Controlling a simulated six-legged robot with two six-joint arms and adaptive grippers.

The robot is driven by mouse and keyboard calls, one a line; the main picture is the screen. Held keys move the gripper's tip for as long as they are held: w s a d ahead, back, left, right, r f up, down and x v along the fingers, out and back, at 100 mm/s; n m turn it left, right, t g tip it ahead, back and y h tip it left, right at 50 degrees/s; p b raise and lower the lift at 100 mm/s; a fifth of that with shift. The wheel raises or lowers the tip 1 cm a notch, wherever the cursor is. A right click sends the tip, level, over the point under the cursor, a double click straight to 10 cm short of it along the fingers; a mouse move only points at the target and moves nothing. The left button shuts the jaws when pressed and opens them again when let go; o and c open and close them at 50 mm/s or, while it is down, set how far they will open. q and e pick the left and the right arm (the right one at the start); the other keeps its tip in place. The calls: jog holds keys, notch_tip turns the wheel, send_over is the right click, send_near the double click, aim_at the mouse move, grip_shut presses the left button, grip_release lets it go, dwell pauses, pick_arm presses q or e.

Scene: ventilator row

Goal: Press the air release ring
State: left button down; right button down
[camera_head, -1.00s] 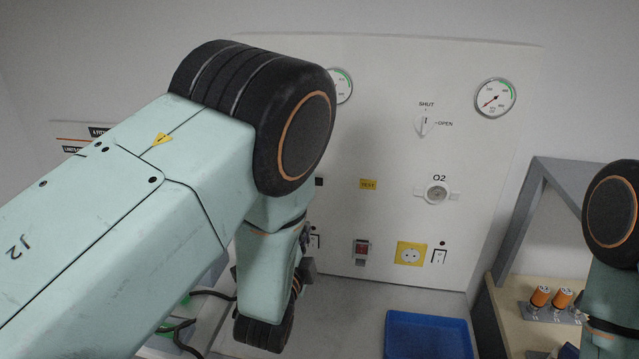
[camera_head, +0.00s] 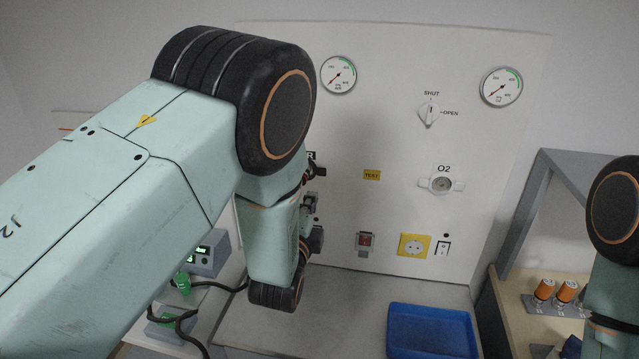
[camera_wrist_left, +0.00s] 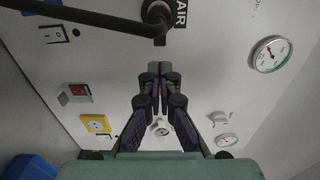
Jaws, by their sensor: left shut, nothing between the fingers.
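The air outlet is mostly hidden behind my left arm in the head view; the edge of its dark label (camera_head: 311,156) shows. In the left wrist view, a black fitting (camera_wrist_left: 158,13) with a hose sits at the outlet beside the AIR label (camera_wrist_left: 181,12), at the top. I cannot make out the release ring clearly. My left gripper (camera_wrist_left: 160,68) is shut and empty, its tips just below the fitting in that view and apart from it in the picture. In the head view the left gripper (camera_head: 311,185) is partly covered by my arm. My right gripper is not visible.
The wall panel carries an O2 outlet (camera_head: 441,184), a shut/open valve (camera_head: 430,114), two gauges, a red switch (camera_head: 365,242) and a yellow socket (camera_head: 414,245). A blue tray (camera_head: 432,332) lies on the counter. A hose crosses the wrist view's upper left.

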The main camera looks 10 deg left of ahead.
aim_at(323, 173)
pick_arm(q)
jog(key=w+b, duration=0.2)
jog(key=w, duration=0.6)
jog(key=shift+w+f+b, duration=0.15)
jog(key=shift+w+b, duration=0.1)
jog(key=shift+b, duration=0.1)
jog(key=shift+w, duration=0.5)
